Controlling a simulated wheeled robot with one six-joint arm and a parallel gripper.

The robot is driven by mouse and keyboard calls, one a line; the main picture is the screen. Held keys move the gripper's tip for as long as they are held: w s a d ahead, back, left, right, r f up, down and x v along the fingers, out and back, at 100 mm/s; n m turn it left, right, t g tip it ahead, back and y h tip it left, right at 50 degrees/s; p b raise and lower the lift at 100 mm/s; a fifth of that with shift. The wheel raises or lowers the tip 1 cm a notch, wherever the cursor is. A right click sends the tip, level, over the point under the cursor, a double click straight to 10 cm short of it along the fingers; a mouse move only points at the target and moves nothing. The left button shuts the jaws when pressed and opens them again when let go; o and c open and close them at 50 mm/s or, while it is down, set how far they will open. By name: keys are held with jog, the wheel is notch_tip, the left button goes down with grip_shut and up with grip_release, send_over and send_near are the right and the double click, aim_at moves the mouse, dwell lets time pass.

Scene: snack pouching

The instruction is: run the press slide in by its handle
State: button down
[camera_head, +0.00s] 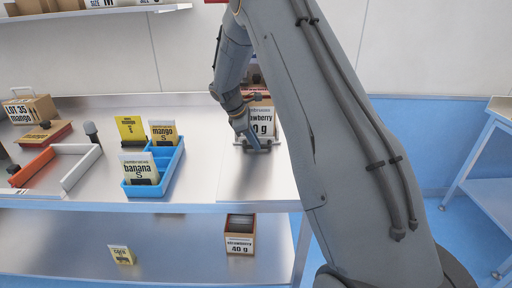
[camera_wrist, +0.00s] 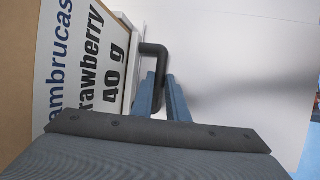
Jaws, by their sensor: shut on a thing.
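My gripper (camera_wrist: 163,92) is shut on a dark bent handle (camera_wrist: 155,48) in the wrist view. The handle reaches left to a pale upright edge beside a box labelled strawberry 40 g (camera_wrist: 88,70). How much of this edge belongs to the slide I cannot tell. In the head view my gripper (camera_head: 252,142) points down at the table in front of the strawberry box (camera_head: 263,120). A low grey bar (camera_head: 264,149) shows at its fingertips. My arm hides the right side of that spot, and the rest of the press is not clear.
A blue tray (camera_head: 155,191) with mango and banana pouches stands left of my gripper. An orange and white angled frame (camera_head: 77,175) and a lot 35 mango carton (camera_head: 40,108) are further left. Another strawberry box (camera_head: 240,244) is on the lower shelf. Bare table lies between tray and gripper.

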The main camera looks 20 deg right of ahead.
jog(key=shift+w+d+r, duration=0.1)
jog(key=shift+w, duration=0.3)
jog(key=c, duration=1.7)
grip_release()
jog(key=shift+w+d, duration=0.1)
jog(key=shift+w, duration=0.05)
jog(key=shift+c, duration=0.2)
jog(key=b+v, duration=0.2)
jog(key=v, duration=0.5)
jog(key=shift+a+r, duration=0.2)
jog(key=shift+r, duration=0.15)
